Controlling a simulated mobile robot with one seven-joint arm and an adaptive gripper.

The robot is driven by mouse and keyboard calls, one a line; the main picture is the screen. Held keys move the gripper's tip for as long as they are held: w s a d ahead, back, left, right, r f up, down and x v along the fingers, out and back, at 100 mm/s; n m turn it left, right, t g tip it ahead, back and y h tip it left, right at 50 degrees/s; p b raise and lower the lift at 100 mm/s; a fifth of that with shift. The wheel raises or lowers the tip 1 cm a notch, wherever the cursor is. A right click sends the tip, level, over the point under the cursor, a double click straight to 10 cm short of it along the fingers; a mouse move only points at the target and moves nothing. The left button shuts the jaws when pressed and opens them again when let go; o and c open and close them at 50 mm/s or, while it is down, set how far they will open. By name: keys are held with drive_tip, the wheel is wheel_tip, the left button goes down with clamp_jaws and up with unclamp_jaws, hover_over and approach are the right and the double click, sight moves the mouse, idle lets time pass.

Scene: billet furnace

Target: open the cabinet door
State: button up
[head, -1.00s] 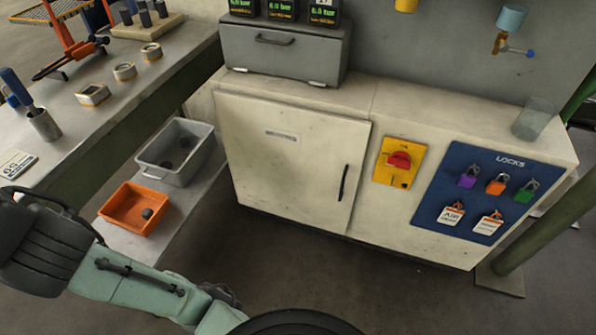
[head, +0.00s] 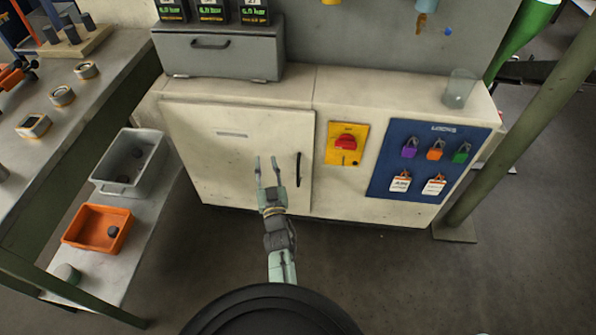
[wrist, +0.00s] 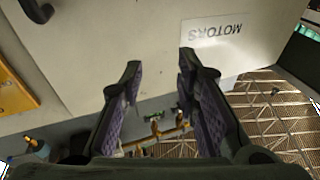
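The cream cabinet door (head: 225,165) stands shut in the head view. It has a dark vertical handle (head: 298,170) near its right edge. My gripper (head: 266,160) is in front of the door, a little left of the handle, with its fingers spread and nothing between them. In the wrist view my open gripper (wrist: 160,68) shows two dark fingers apart. There the door (wrist: 110,40) appears upside down with a MOTORS label (wrist: 218,32). The handle (wrist: 36,10) is at the top left corner, away from the fingers.
A red switch on a yellow plate (head: 347,143) and a blue lock board (head: 428,160) are right of the door. A grey bin (head: 130,160) and an orange bin (head: 97,228) sit on a shelf at left. The floor before the door is open. A green post (head: 520,130) stands right.

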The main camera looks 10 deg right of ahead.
sight(298, 176)
drive_tip(key=s+d+f+m+g+h, duration=0.1)
drive_tip(key=s+d+f+g+h, duration=0.1)
drive_tip(key=s+d+f, duration=0.8)
drive_tip(key=w, duration=0.8)
drive_tip(key=w+f+b, duration=0.1)
drive_tip(key=w, duration=0.3)
drive_tip(key=shift+w+d, duration=0.2)
drive_tip(key=shift+w, duration=0.2)
drive_tip(key=shift+c, duration=0.3)
clamp_jaws()
